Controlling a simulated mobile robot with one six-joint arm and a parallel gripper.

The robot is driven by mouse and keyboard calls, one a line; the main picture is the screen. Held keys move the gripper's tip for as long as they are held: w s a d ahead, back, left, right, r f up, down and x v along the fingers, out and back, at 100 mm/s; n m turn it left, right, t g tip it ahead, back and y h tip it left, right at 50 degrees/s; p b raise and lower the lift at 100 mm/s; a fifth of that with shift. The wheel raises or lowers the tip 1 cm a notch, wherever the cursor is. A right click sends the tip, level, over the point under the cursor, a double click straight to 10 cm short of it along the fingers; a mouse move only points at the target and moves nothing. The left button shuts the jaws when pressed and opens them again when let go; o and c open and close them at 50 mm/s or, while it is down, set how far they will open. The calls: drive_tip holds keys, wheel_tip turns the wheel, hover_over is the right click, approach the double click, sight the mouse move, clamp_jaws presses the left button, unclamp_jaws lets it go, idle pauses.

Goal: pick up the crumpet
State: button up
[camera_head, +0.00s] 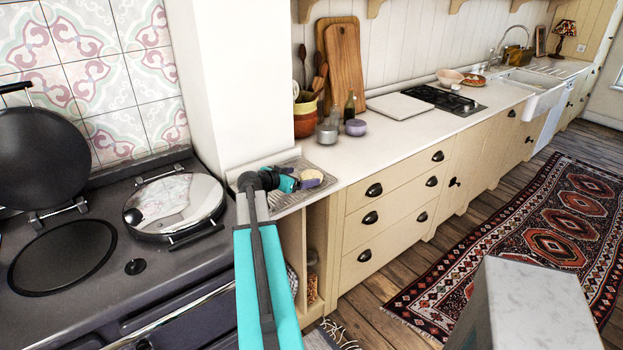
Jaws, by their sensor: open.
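A small tan, rounded thing that looks like the crumpet (312,174) is at the left end of the white counter, over a grey tray or rack (285,201). My arm reaches from the bottom of the view up to this tray. My gripper (297,181), teal and dark, is open right beside the crumpet, on its left. The gripper partly hides that spot, and the fingertips are too small to tell whether they touch the crumpet.
A dark range cooker (68,256) stands left of my arm, and a white pillar (232,75) rises behind the tray. A metal canister (327,133), a purple pot (356,127) and an orange-brown utensil crock (305,116) stand beyond the tray. The counter front is clear farther right.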

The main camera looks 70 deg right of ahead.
sight(311, 175)
drive_tip(key=shift+p+x, duration=0.7)
drive_tip(key=shift+x, duration=0.15)
drive_tip(key=shift+p+x, duration=0.85)
drive_tip(key=shift+x, duration=0.9)
drive_tip(key=shift+s, duration=0.1)
drive_tip(key=shift+a, duration=0.1)
drive_tip(key=c, duration=0.9)
